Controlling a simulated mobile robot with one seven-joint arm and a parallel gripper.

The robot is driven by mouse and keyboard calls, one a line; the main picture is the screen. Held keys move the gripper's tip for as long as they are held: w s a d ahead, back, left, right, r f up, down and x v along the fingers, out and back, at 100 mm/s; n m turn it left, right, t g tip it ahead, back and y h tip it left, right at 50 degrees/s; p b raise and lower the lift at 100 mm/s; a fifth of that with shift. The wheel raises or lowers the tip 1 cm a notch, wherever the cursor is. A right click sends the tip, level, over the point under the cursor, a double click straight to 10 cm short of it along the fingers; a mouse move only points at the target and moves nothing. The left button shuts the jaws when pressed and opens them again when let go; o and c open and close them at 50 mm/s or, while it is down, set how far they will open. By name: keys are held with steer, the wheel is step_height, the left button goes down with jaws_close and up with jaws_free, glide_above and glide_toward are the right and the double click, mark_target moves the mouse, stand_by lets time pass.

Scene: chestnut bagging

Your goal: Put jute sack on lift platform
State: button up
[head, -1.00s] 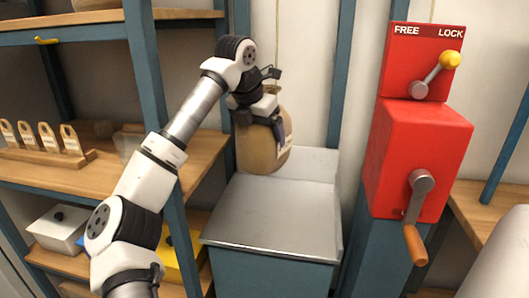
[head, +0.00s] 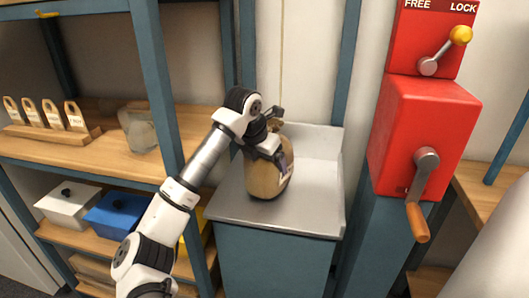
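The jute sack (head: 267,178) is a tan, rounded bag with a tied neck and a pale label on its right side. It is upright over the left part of the grey metal lift platform (head: 310,195), and its base appears to be on or very near the surface. My gripper (head: 270,147) is at the sack's upper part, coming from the left, and appears closed around it. The fingertips are partly hidden against the sack.
A red crank box (head: 425,135) with a FREE/LOCK lever (head: 444,52) stands right of the platform; the lever points toward LOCK. A wooden shelf (head: 100,150) at left holds a glass jar (head: 139,130) and tags. The platform's right side is clear.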

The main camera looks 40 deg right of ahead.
steer(key=shift+f, duration=0.8)
steer(key=shift+f, duration=0.15)
steer(key=o, duration=1.5)
steer(key=shift+f, duration=0.1)
steer(key=shift+o, duration=0.2)
steer(key=b+v, duration=0.1)
steer(key=v, duration=1.1)
